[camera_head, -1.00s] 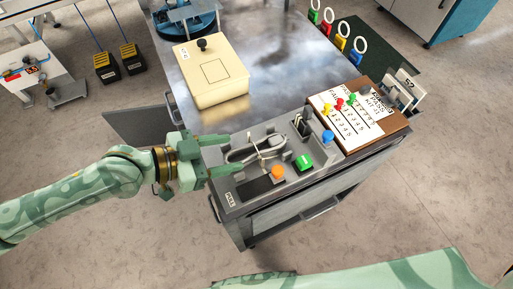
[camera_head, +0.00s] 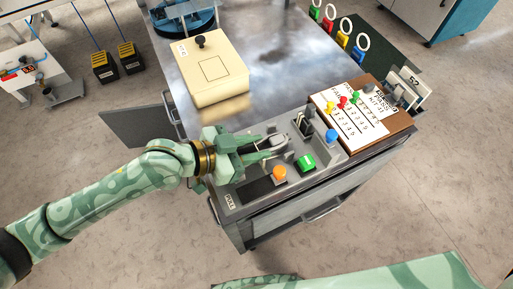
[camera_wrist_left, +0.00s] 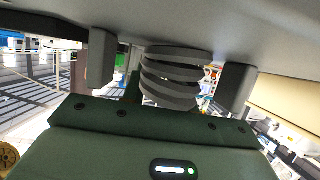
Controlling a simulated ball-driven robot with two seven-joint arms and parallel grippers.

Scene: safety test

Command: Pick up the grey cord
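The grey cord (camera_head: 279,142) lies bundled on the grey test panel at the cart's front. In the left wrist view the cord (camera_wrist_left: 176,78) shows as several stacked dark grey loops. My left gripper (camera_head: 266,147) is low over the panel, its fingers reaching to either side of the cord and partly hiding it. In the left wrist view my left gripper (camera_wrist_left: 168,75) is open, with the loops between its fingers. A gap shows on the left; the right finger is closer to the loops. My right gripper is out of view.
A cream box (camera_head: 215,80) stands behind. A wooden board (camera_head: 398,124) with coloured pegs is on the right.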

